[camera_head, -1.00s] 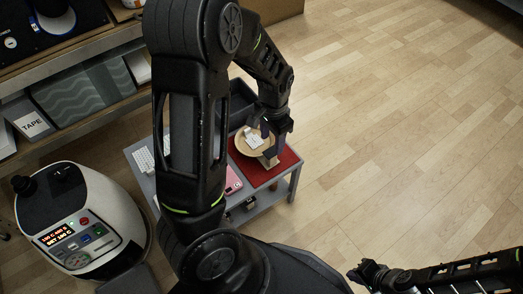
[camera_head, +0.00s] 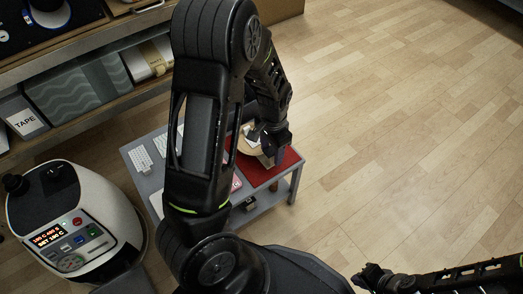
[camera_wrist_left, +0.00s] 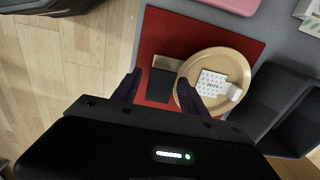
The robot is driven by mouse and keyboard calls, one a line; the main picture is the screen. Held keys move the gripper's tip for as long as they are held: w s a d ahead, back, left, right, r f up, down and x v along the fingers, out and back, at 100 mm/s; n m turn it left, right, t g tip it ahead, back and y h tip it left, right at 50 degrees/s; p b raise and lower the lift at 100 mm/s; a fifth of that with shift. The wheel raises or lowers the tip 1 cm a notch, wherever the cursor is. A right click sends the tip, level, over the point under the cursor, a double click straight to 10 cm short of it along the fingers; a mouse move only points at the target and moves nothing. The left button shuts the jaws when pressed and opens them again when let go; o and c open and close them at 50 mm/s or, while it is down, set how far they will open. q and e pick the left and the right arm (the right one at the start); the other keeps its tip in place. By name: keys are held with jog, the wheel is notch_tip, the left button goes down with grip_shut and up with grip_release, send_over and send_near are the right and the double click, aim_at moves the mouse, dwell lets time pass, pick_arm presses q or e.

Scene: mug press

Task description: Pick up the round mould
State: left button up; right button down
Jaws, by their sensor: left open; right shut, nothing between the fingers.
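A dark block (camera_wrist_left: 160,85) with a tan edge lies on the red mat (camera_wrist_left: 200,33) in the left wrist view; I cannot tell whether it is the round mould. My left gripper (camera_wrist_left: 157,90) is open above the mat, its fingers on either side of this block, not visibly closed on it. In the head view, the left gripper (camera_head: 271,150) hangs over the small grey table, and its wrist hides part of what lies below. My right gripper (camera_head: 372,277) is shut and empty at the lower right, away from the table.
A round tan dish (camera_wrist_left: 236,66) holding a white dotted packet (camera_wrist_left: 212,84) sits right beside the left gripper. A white press (camera_head: 70,220) stands left; the floor at right is clear.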

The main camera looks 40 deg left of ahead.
pick_arm(q)
jog(key=shift+c, duration=0.3)
grip_shut()
dwell(0.6)
dwell(0.9)
